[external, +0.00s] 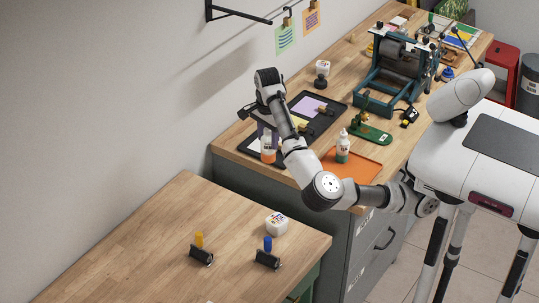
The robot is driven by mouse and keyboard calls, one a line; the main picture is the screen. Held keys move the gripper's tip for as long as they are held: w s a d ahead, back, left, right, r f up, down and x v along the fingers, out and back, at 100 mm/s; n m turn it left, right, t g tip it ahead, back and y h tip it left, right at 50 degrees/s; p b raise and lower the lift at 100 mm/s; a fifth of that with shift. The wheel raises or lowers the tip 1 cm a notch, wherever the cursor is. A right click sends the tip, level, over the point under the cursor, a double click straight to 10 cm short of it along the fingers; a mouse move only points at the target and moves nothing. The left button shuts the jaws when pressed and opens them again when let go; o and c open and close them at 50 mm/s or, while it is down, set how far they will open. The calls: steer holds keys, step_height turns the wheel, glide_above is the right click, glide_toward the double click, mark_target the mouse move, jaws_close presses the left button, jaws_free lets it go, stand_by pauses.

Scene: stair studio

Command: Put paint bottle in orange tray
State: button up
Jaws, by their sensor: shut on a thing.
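My gripper (266,138) points down over the black tray at the left end of the far bench. It is shut on a paint bottle (268,155) with a white label and orange paint. The bottle looks upright; I cannot tell whether its base touches the tray below. The orange tray (358,170) lies flat to the right, near the bench's front edge, partly hidden behind my arm. A second paint bottle (342,150), white with green paint, stands upright at the orange tray's back left.
The black tray (335,101) also holds a purple sheet.

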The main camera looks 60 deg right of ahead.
steer(key=s+d+m, duration=0.7)
steer(key=d+m, duration=0.3)
steer(key=d, duration=0.3)
steer(key=s+d+m, duration=0.7)
steer(key=d+m, duration=0.2)
steer(key=d, duration=0.4)
steer(key=shift+s+d+f+p, duration=0.1)
steer(key=shift+f+p, duration=0.1)
steer(key=shift+f, duration=4.5)
steer(key=shift+s+d+f+p, duration=0.1)
steer(key=shift+f+p, duration=0.1)
steer(key=shift+f, duration=4.5)
steer(key=shift+f, duration=0.15)
steer(key=o, duration=1)
steer(key=shift+o, duration=0.2)
